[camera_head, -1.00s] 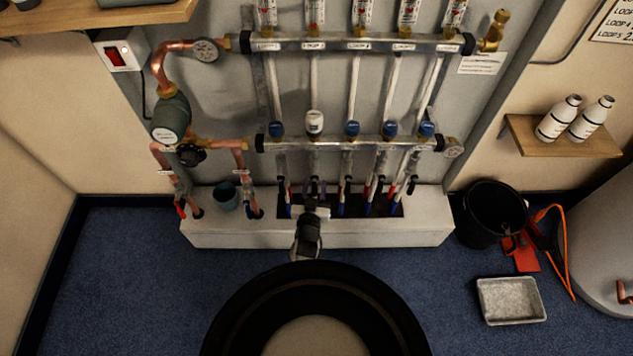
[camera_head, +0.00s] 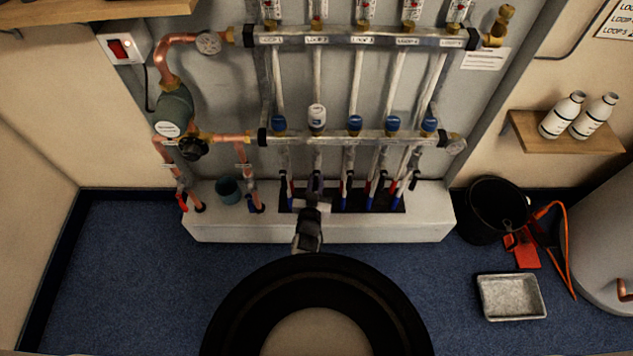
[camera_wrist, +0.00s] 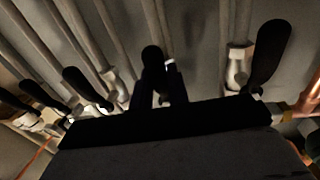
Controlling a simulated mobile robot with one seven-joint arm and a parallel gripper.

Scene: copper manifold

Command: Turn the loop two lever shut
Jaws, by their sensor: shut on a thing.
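The loop two lever (camera_wrist: 152,58) is a dark lever on the second pipe from the left in the head view, the one with the white cap (camera_head: 317,117). In the wrist view it stands in the middle, between my gripper's fingers. My gripper (camera_head: 315,184) is shut on it, low on the manifold. It also shows in the wrist view (camera_wrist: 158,92). The lever's lower part and valve body are largely hidden by the fingers, so its exact angle is hard to tell.
A neighbouring lever (camera_wrist: 270,55) stands close on the right in the wrist view, with several more to the left. The white plinth (camera_head: 320,228) lies below. A black bucket (camera_head: 482,222) and a grey tray (camera_head: 511,297) are on the floor to the right.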

